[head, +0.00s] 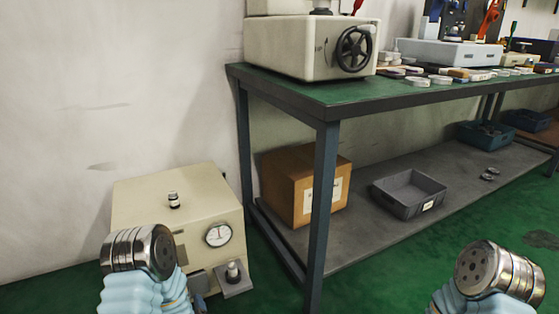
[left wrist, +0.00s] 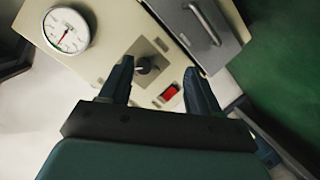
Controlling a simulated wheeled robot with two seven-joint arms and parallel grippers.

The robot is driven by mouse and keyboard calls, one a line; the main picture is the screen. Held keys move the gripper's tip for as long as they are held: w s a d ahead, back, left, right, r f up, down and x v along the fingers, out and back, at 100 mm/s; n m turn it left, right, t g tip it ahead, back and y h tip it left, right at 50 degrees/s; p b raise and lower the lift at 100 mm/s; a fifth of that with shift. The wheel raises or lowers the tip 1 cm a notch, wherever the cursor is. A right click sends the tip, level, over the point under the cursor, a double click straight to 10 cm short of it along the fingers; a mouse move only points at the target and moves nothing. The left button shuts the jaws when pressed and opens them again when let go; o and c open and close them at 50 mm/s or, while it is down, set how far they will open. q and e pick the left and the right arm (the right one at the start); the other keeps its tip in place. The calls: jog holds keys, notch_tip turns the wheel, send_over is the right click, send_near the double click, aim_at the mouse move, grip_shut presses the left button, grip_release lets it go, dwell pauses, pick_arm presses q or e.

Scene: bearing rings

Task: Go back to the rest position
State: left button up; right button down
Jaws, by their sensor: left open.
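My left gripper (left wrist: 158,72) shows in the left wrist view with its two dark fingers apart. Nothing is seen between the fingertips except the beige machine behind them. The beige machine (head: 150,205) stands on the floor at the left in the head view and also fills much of the left wrist view (left wrist: 100,65). In the head view only metal joints of my arms show at the lower left and lower right; my right gripper is out of view.
Green floor lies in front.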

pick_arm(q)
jog(key=s+d+f+m+g+h, duration=0.6)
jog(key=s+d+f+h, duration=0.1)
jog(key=d+f, duration=0.35)
jog(key=s+d+f+m+g+h, duration=0.1)
jog(key=s+d+m+g+h, duration=0.4)
jog(key=s, duration=0.6)
notch_tip(320, 180, up, 16)
jog(key=d+g+p, duration=0.1)
jog(key=p, duration=1.5)
jog(key=shift+s+d+y, duration=0.3)
jog(key=shift+d+y, duration=0.05)
jog(key=shift+y, duration=0.05)
jog(key=shift+f, duration=0.15)
